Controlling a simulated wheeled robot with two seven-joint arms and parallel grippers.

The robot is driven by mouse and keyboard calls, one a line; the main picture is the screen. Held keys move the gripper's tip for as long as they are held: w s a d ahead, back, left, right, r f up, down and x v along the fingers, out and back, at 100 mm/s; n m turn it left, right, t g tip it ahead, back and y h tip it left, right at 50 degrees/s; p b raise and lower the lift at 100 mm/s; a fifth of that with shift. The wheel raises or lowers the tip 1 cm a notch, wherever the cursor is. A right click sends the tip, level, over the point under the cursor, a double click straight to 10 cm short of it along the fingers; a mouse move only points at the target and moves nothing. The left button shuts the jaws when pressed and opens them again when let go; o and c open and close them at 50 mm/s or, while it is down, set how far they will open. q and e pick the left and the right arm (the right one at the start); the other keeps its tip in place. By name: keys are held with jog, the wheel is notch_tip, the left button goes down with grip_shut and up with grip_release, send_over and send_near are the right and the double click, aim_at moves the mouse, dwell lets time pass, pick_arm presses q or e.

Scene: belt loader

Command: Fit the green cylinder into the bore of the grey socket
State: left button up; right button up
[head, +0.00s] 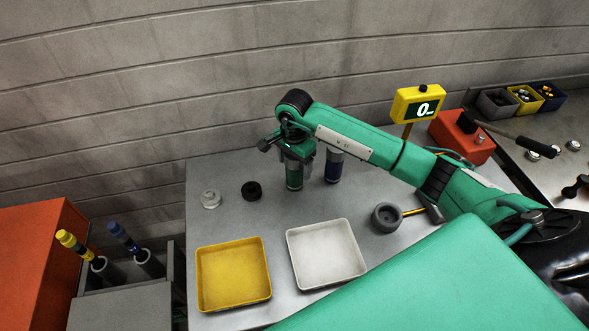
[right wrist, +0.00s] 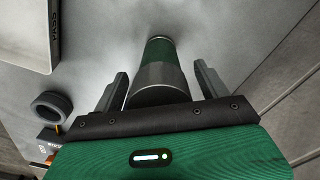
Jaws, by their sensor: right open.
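The green cylinder (head: 294,178) stands upright on the grey table, its upper part partly hidden by my right gripper (head: 297,152). In the right wrist view the green cylinder (right wrist: 160,52) shows a grey metal end toward me. The open fingers of my right gripper (right wrist: 160,82) are on either side of that end, with a gap visible at each side. The grey socket (head: 387,217), a round cup with a dark bore, sits on the table to the right; it also shows at the left of the right wrist view (right wrist: 50,107). My left gripper is not in view.
A yellow tray (head: 268,275) and a white tray (head: 362,262) lie in front.

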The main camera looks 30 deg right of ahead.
jog(key=shift+f, duration=0.15)
jog(key=c, duration=1.4)
jog(key=shift+c, duration=0.7)
